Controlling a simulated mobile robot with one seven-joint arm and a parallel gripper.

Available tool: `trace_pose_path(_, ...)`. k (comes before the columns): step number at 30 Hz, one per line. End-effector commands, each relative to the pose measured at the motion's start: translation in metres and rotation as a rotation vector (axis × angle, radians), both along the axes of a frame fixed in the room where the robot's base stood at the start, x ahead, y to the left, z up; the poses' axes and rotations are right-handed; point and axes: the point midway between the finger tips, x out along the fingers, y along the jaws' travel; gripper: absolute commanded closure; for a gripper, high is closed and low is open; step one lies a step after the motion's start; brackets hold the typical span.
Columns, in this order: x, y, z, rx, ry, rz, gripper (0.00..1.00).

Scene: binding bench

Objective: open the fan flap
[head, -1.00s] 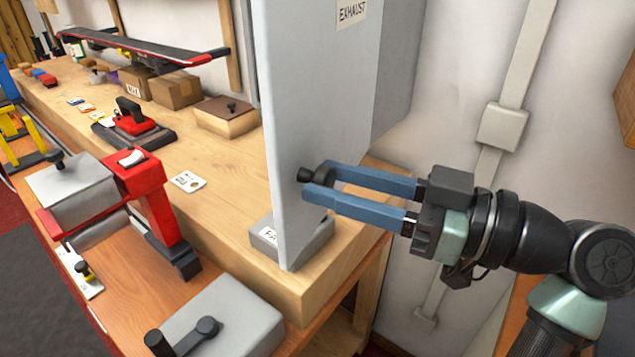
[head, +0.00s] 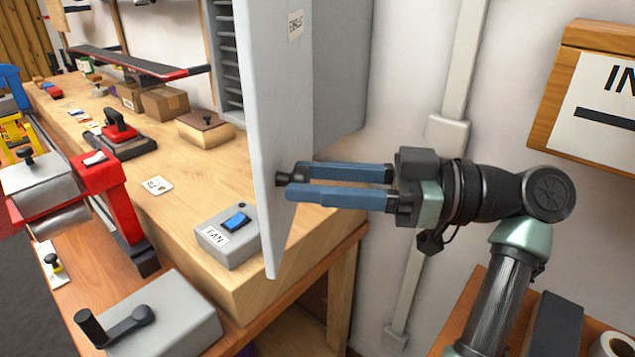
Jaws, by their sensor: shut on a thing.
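The fan flap (head: 268,110) is a tall grey panel with a small label at its top, hinged on a grey cabinet (head: 340,70). It stands swung partly out, and dark louvres (head: 228,60) show behind its left edge. My gripper (head: 288,187) comes from the right with its blue fingers shut on the flap's dark knob (head: 284,178). The fingers hide part of the knob. A grey box marked FAN with a blue rocker switch (head: 236,222) sits on the bench below the flap.
The wooden bench (head: 180,180) runs back to the left. A red machine (head: 105,190) and a grey block with a crank (head: 150,318) stand at the front left. A wooden-framed sign (head: 600,110) hangs at the right. Floor between bench and wall is narrow.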

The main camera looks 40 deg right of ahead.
Motion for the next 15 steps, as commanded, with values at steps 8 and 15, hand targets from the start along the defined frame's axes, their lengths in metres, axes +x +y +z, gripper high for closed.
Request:
trace_pose_path(8, 0.0001, 0.0004, -0.0005, -0.001, 0.001, 0.001, 1.00)
trace_pose_path(15, 0.0002, 0.0005, -0.0003, -0.001, 0.001, 0.001, 0.29)
